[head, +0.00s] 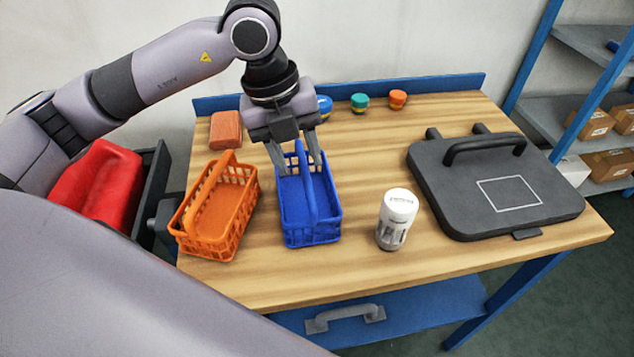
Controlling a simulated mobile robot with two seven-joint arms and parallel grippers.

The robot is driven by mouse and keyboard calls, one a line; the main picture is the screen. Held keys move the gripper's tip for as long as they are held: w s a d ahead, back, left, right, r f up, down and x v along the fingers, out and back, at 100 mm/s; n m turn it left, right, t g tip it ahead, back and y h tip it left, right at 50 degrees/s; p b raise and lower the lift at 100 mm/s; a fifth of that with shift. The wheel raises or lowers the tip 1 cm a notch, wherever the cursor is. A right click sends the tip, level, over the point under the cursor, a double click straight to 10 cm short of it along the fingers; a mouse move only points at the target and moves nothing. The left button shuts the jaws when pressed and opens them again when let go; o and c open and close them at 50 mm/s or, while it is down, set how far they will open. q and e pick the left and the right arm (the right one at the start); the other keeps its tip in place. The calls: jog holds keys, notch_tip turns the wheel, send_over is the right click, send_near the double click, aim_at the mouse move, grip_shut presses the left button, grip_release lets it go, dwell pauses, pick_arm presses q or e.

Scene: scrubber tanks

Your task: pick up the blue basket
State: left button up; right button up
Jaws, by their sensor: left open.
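The blue basket (323,231) stands upright on the wooden workbench, near its middle. Its arched handle runs lengthwise over the top. My left gripper (299,170) points down over the far half of the basket, with its two fingers apart and the handle showing between them. I cannot tell whether either finger touches the handle. The inside of the basket looks empty where I can see it. My right gripper is out of view.
An orange basket (215,240) stands close on the left. A white-capped container (397,218) stands on the right, beside a black flat case (495,185). An orange block (226,130) and small coloured pots (359,103) are at the back. The front strip of the wooden top (300,281) is clear.

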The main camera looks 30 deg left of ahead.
aim_at(304, 169)
pick_arm(q)
jog(key=shift+w+a+f, duration=0.1)
jog(key=shift+w+a, duration=0.05)
jog(key=shift+a, duration=0.05)
jog(key=x, duration=0.2)
jog(key=p+x, duration=0.1)
jog(key=x, duration=0.3)
jog(key=shift+w+d+f, duration=0.1)
jog(key=shift+w+f, duration=0.2)
grip_shut()
